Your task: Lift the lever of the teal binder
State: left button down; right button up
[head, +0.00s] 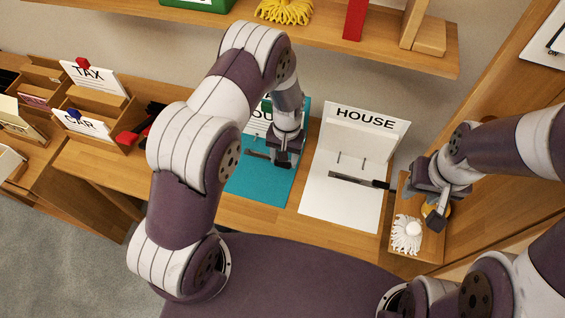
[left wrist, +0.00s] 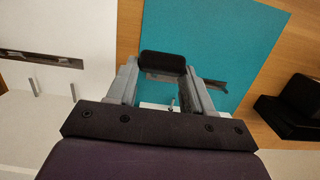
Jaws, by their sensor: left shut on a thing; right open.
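The teal binder (head: 262,187) lies open on the wooden desk, its upright cover partly hidden behind my left arm. Its dark lever (head: 256,154) lies low across the teal panel, and its right end is hidden by my gripper. My left gripper (head: 284,162) is over the binder's right side, shut on the lever. In the left wrist view the lever's black handle (left wrist: 163,63) sits between the fingertips, with the teal panel (left wrist: 210,30) behind it. My right gripper (head: 430,198) is open and empty, over a small wooden tray at the right.
A white binder (head: 340,205) marked HOUSE stands open right beside the teal one, its own black-tipped lever (head: 360,181) low. The wooden tray (head: 429,243) holds a white tufted brush (head: 407,234). Card holders (head: 100,105) stand at the left. A shelf (head: 330,38) runs above.

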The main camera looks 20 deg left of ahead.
pick_arm(q)
jog(key=shift+w+r, duration=0.2)
jog(key=shift+w, duration=0.75)
pick_arm(e)
jog(key=shift+f, duration=0.3)
pick_arm(q)
jog(key=c, duration=0.6)
grip_release()
jog(key=shift+o, duration=0.8)
jog(key=shift+w+f, duration=0.1)
jog(key=shift+f, duration=0.1)
notch_tip(320, 180, up, 8)
jog(key=w+b, duration=0.1)
jog(key=shift+f+b, duration=0.25)
jog(key=shift+b, duration=0.05)
pick_arm(e)
jog(key=shift+w+f, duration=0.2)
jog(key=shift+f, duration=0.45)
